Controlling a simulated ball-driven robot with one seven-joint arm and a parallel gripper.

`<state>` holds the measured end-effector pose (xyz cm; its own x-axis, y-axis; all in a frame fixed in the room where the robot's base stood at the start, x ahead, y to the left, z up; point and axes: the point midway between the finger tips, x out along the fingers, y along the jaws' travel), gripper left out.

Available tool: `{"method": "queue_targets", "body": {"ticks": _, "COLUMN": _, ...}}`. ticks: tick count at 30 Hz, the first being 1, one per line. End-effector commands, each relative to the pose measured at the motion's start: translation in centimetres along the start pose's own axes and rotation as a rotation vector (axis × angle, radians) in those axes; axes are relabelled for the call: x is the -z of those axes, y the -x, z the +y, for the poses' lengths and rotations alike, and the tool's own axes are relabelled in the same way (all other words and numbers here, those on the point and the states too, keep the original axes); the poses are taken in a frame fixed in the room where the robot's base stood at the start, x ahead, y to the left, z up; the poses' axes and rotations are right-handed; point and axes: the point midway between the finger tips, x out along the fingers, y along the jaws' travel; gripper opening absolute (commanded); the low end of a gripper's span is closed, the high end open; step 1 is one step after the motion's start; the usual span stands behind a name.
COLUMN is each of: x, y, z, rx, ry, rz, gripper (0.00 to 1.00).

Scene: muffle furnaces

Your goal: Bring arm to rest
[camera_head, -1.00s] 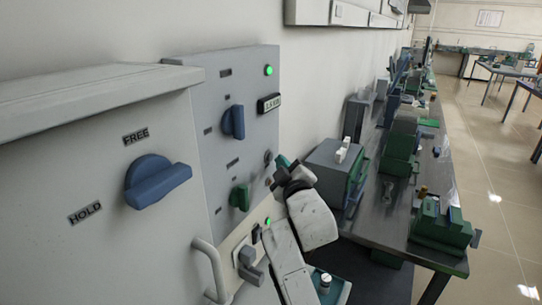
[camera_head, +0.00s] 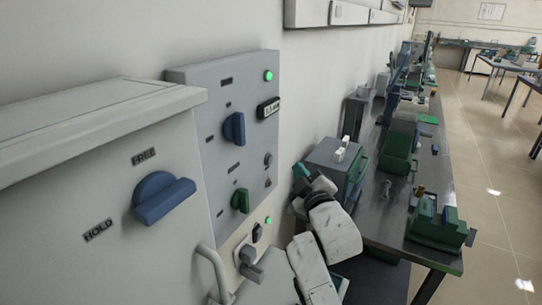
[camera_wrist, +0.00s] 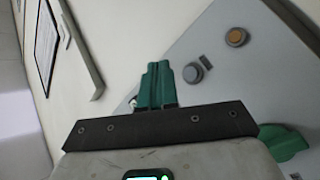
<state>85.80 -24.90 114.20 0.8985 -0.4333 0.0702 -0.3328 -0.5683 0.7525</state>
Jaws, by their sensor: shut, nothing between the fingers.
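My gripper (camera_wrist: 158,82) shows in the wrist view as two green fingers closed together with nothing between them. In the head view my gripper (camera_head: 301,171) is at the end of my white arm, right of the grey control panel (camera_head: 203,124) and apart from it. The panel carries a blue knob (camera_head: 234,128), a green knob (camera_head: 240,200) and lit green lamps. The wrist view shows the panel (camera_wrist: 222,25) tilted, with a grey button (camera_wrist: 193,73), an orange button (camera_wrist: 236,37) and part of a green knob (camera_wrist: 284,141).
A furnace cabinet (camera_head: 100,185) with a large blue knob (camera_head: 160,196) marked FREE and HOLD stands at the left. A bench (camera_head: 390,225) with several green and grey machines runs along the wall behind my arm.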

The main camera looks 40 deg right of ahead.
Motion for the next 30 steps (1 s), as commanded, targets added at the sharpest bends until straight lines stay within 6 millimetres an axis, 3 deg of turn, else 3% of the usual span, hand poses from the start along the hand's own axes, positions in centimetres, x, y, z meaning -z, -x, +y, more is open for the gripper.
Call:
{"method": "queue_targets", "body": {"ticks": 20, "x": -0.2, "y": 0.2, "z": 0.2, "rx": 0.0, "ry": 0.0, "rz": 0.0, "gripper": 0.0}}
{"method": "queue_targets", "body": {"ticks": 23, "x": -1.4, "y": 1.2, "z": -1.5, "rx": 0.056, "ry": -0.03, "rz": -0.044, "gripper": 0.0}}
{"method": "queue_targets", "body": {"ticks": 26, "x": -3.8, "y": 3.6, "z": -4.9, "rx": 0.173, "ry": -0.097, "rz": -0.146, "gripper": 0.0}}
{"method": "queue_targets", "body": {"ticks": 30, "x": -8.1, "y": 9.5, "z": -11.0, "rx": 0.384, "ry": -0.214, "rz": -0.362, "gripper": 0.0}}
